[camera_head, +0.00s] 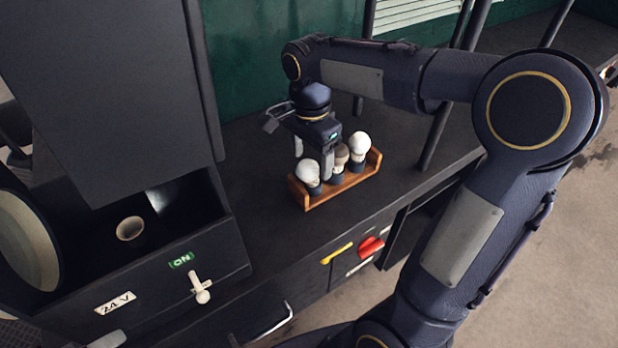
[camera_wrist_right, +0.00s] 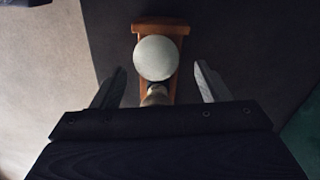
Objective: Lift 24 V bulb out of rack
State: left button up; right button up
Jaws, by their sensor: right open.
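A small wooden rack (camera_head: 343,187) on the dark bench holds three bulbs in dark bases. The left bulb (camera_head: 307,171) and the right bulb (camera_head: 359,143) are white and round; the middle bulb (camera_head: 341,156) looks smaller and greyer. I cannot read which is 24 V. My right gripper (camera_head: 313,164) points down over the rack's left and middle part, open. In the right wrist view, a round white bulb (camera_wrist_right: 155,58) stands in the rack (camera_wrist_right: 161,27), ahead of the open fingers (camera_wrist_right: 160,74); a smaller bulb (camera_wrist_right: 156,95) lies between them, partly hidden by the gripper body. My left gripper is out of view.
At left stands a dark lamp housing (camera_head: 120,160) with an open compartment holding a round socket (camera_head: 130,229). Its front has a "24 V" label (camera_head: 115,302), a green ON sign (camera_head: 181,260) and a white lever (camera_head: 200,289). A red knob (camera_head: 370,247) sits on the bench front. Dark posts stand behind.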

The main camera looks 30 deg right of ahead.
jog(key=f, duration=0.4)
jog(key=shift+s+a+f, duration=0.1)
jog(key=shift+s+f, duration=0.05)
jog(key=shift+s, duration=0.05)
jog(key=shift+c, duration=0.3)
jog(key=c, duration=1)
